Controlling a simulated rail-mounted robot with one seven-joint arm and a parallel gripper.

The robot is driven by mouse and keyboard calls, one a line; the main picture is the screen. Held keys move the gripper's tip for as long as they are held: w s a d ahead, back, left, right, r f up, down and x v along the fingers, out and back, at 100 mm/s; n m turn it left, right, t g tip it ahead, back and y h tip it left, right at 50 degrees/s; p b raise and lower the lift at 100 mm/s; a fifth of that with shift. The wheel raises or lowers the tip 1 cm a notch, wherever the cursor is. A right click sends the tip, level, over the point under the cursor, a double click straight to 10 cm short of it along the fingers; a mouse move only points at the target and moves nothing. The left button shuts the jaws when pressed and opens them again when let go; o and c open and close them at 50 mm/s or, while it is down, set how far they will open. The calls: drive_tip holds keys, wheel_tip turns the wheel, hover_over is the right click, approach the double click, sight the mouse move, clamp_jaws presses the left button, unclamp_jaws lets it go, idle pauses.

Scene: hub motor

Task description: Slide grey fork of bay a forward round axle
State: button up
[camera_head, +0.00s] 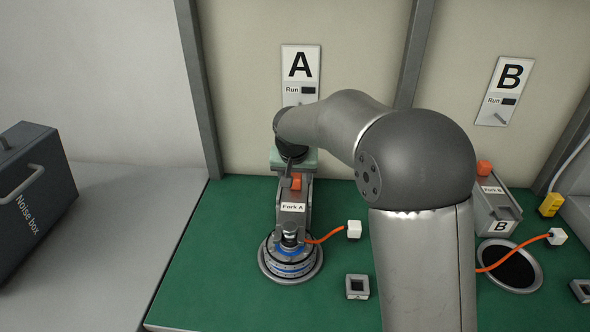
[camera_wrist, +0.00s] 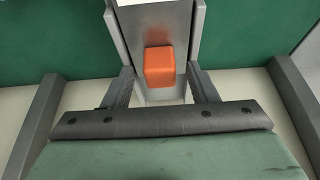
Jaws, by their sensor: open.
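The grey fork of bay A (camera_head: 294,219), labelled "Fork A", lies in the bay under the A sign and points toward the viewer. Its orange knob (camera_head: 296,183) stands on top near the back. In the wrist view the orange knob (camera_wrist: 160,67) sits between the two spread fingers of my gripper (camera_wrist: 160,74), with a gap on each side. In the head view my gripper (camera_head: 288,170) is over the back of the fork, partly hidden by my arm. The round hub motor (camera_head: 290,265) with its upright axle is before the fork's front end. I cannot tell whether the fork touches the axle.
An orange cable runs from the motor to a white plug (camera_head: 354,229); a small grey socket (camera_head: 357,286) lies nearby. Bay B's fork (camera_head: 493,205) and an empty dark round seat (camera_head: 509,268) are at the right. A noise box (camera_head: 35,200) stands left. Green mat is clear left of the motor.

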drive_tip(key=v, duration=1.7)
